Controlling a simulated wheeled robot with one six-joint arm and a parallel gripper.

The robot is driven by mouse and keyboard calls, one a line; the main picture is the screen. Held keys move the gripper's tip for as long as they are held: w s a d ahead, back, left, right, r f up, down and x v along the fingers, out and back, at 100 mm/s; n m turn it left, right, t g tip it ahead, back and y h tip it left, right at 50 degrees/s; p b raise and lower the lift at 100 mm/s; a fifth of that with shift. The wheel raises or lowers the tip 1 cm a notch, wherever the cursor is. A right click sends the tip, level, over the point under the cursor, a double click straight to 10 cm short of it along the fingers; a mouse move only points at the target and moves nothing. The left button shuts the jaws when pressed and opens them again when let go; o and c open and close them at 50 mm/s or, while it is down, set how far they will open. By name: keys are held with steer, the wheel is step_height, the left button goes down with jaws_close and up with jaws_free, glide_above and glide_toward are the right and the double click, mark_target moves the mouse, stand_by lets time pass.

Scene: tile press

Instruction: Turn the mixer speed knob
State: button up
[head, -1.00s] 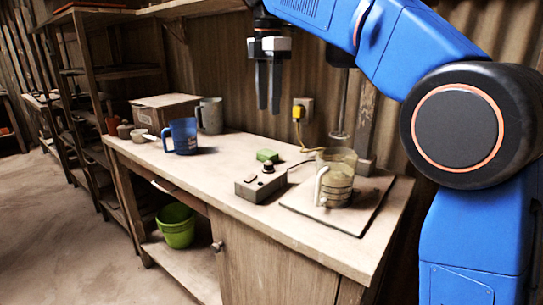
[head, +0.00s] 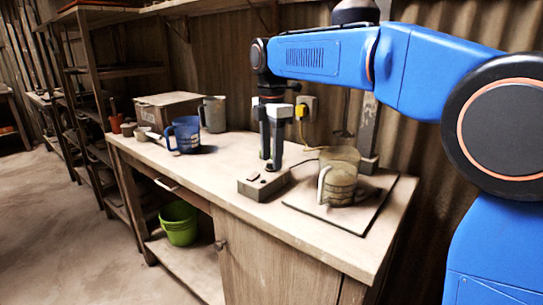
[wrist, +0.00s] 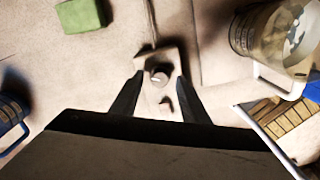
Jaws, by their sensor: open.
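The mixer speed control box (head: 255,187) is a small grey block on the workbench. Its round dark knob (wrist: 158,76) with a pale pointer mark shows between my fingers in the wrist view. A second small dark part (wrist: 166,104) sits on the box, nearer my palm. My gripper (head: 270,166) is open and points down right over the box. Its fingers (wrist: 154,88) stand one on each side of the box top, with gaps to the knob. I cannot tell how far the tips are above the box. In the head view the fingers hide the knob.
A mixing jug (head: 340,178) stands on a dark-edged board right of the box. A green block (wrist: 82,14) lies beyond the box. A blue mug (head: 186,134), a grey pitcher (head: 213,114) and a carton (head: 165,110) stand further left. A cable runs to a wall socket (head: 305,106).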

steer(key=shift+f, duration=0.25)
jaws_close()
